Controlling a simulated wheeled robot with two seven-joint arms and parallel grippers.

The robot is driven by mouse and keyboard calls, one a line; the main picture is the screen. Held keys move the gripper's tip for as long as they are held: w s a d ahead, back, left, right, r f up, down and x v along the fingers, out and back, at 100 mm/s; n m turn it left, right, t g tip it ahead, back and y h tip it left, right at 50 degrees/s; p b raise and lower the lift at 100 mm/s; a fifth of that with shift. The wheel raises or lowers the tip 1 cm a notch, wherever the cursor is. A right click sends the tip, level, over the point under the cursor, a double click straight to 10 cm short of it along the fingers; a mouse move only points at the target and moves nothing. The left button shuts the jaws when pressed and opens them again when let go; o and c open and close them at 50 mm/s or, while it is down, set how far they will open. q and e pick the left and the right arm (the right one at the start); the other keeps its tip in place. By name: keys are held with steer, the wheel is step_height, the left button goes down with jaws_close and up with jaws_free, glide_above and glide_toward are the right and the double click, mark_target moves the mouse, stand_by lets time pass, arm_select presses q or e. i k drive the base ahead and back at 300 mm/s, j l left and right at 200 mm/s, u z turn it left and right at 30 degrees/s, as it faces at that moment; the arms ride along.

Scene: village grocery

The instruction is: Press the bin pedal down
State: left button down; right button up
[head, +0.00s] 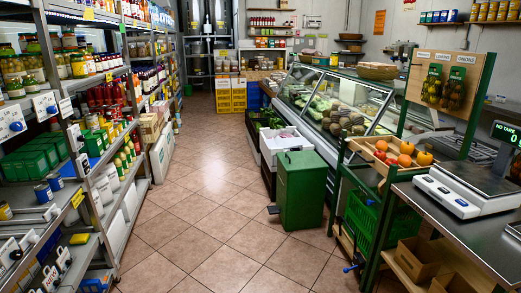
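The green bin (301,192) stands upright on the tiled floor, right of the middle of the head view. Its lid is closed. A small dark pedal (273,210) sticks out low on the bin's left side, close to the floor. It is small in the view, and I cannot tell exactly how far it is raised. Neither of my grippers shows in the head view, and nothing is seen touching the bin or the pedal.
A tiled aisle (212,185) lies clear left of the bin. Stocked shelves (137,130) line the left side. A black-and-white crate (268,150) and glass display counter (335,98) stand behind the bin. A metal-topped table (450,222) with a scale (470,188) stands at right.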

mark_target(272, 209)
steer(key=i+u, duration=0.3)
steer(key=i, duration=2)
steer(key=i+j+z, duration=0.1)
steer(key=i+z, duration=0.3)
steer(key=i, duration=0.2)
steer(key=i+j+z, duration=0.4)
steer(key=i, duration=0.2)
steer(key=i+j+z, duration=0.4)
steer(key=i, duration=0.15)
steer(key=i+j+z, duration=0.4)
steer(key=j, duration=0.2)
